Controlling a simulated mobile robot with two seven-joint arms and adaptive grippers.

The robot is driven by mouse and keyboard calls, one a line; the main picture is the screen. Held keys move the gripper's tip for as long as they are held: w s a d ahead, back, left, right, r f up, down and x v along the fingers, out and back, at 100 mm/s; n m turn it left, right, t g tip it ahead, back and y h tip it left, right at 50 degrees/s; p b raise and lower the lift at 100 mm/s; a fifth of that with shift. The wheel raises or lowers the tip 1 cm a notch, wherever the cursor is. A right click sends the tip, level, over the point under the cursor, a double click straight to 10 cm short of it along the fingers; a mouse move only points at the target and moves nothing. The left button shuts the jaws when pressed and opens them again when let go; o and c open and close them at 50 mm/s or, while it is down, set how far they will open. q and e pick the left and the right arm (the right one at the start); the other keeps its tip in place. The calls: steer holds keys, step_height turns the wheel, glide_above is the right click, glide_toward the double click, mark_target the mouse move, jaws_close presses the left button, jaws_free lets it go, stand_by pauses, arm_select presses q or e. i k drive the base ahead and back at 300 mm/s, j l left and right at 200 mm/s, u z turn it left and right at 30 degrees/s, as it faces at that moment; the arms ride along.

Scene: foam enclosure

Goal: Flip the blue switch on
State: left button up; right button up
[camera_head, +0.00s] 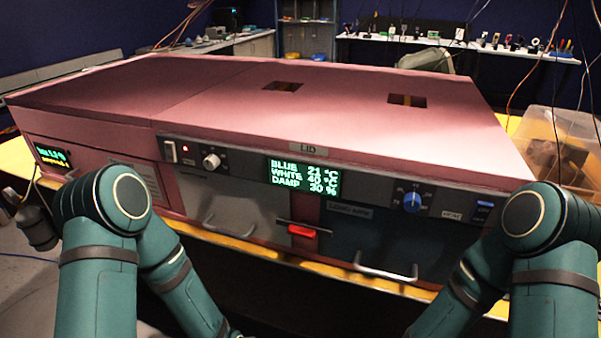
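The blue switch (485,213) is a small rocker at the right end of the dark control panel on the pink enclosure. It shows just above and left of my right arm's elbow. I cannot tell from its small picture which way it is tipped. A blue knob (412,201) sits to its left on the same panel. Both of my arms rise from the bottom of the view and bend down again. Neither gripper shows; both are below the picture's edge.
The pink enclosure (300,110) stands on a yellow-edged table. Its front has a white switch (170,152), a green-lettered display (304,177), a red latch (301,231) and a metal handle (386,273). A clear bin (560,135) stands behind on the right, with hanging wires.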

mark_target(482, 210)
steer(key=j+z, duration=0.1)
steer(key=z, duration=0.25)
steer(key=k+z, duration=0.1)
steer(key=z, duration=0.3)
steer(key=j+z, duration=0.1)
steer(key=z, duration=0.25)
